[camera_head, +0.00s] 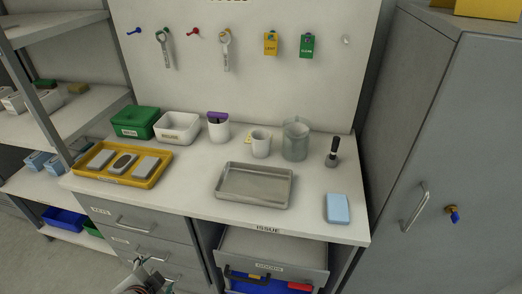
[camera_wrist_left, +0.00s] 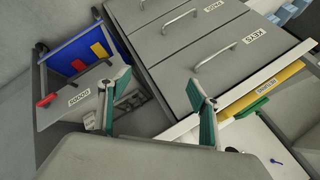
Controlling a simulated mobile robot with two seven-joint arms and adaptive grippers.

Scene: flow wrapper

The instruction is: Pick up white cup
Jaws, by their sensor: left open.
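A small white cup (camera_head: 260,145) stands upright on the worktop, with a small yellow tag at its left side. A white container (camera_head: 218,131) with a purple and dark item in it stands to its left, and a clear jug (camera_head: 295,142) stands close on its right. My left gripper (camera_head: 148,280) is low at the bottom edge, in front of the drawers and well away from the cup. In the left wrist view my left gripper (camera_wrist_left: 152,98) has its two green-padded fingers spread wide with nothing between them. The cup cannot be made out there. My right gripper is not in view.
A metal tray (camera_head: 220,201) lies in front of the cup. A yellow tray (camera_head: 147,184) with several blocks, green (camera_head: 135,122) and white (camera_head: 177,127) bins, a stamp-like tool (camera_head: 333,154) and a blue pad (camera_head: 338,208) share the worktop. An open drawer (camera_head: 272,247) juts out below.

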